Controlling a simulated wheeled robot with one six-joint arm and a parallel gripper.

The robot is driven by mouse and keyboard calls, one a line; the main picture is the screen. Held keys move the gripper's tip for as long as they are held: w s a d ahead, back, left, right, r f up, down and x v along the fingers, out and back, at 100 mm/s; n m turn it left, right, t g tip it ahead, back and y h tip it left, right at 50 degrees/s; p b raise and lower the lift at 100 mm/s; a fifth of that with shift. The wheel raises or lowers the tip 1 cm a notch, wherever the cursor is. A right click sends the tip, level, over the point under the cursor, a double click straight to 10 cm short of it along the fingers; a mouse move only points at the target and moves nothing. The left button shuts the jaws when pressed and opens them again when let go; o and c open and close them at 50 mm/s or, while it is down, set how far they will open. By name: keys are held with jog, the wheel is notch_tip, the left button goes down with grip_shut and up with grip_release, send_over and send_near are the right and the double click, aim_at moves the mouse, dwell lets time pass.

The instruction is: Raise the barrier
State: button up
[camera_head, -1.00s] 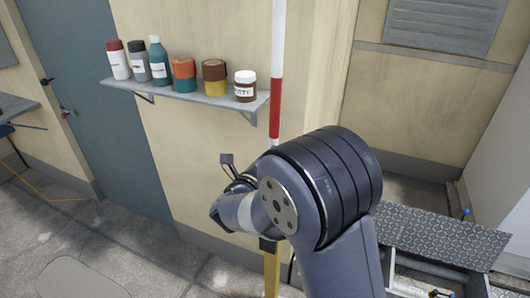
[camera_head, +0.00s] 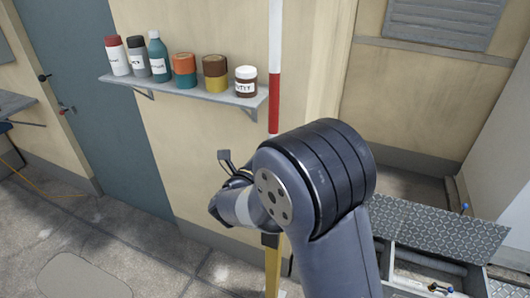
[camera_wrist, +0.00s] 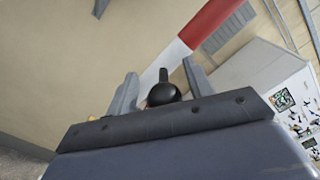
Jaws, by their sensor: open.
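The red and white barrier pole (camera_head: 275,104) stands about upright in the head view, in front of the beige wall. A yellow post (camera_head: 273,268) shows below it, partly behind my arm. In the wrist view the pole (camera_wrist: 207,24) runs up to the right beyond the fingers. My gripper (camera_wrist: 162,74) is open, with one grey finger on each side of a black rounded knob (camera_wrist: 163,94). I cannot tell whether the fingers touch the knob. My forearm and wrist hide the fingers and the pole's lower part in the head view.
A blue-grey door (camera_head: 100,110) is further left. An open toolbox (camera_head: 440,235) stands at lower right.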

jog(key=b+v, duration=0.2)
jog(key=v, duration=0.8)
jog(key=shift+s+b, duration=0.3)
jog(key=shift+s, duration=0.1)
jog(key=shift+a, duration=0.1)
jog(key=p+x, duration=0.2)
jog(key=x, duration=0.9)
jog(key=shift+p, duration=0.4)
jog(key=shift+f+b, duration=0.15)
jog(key=shift+b, duration=0.15)
jog(key=shift+s+d, duration=0.3)
jog(key=shift+d, duration=0.3)
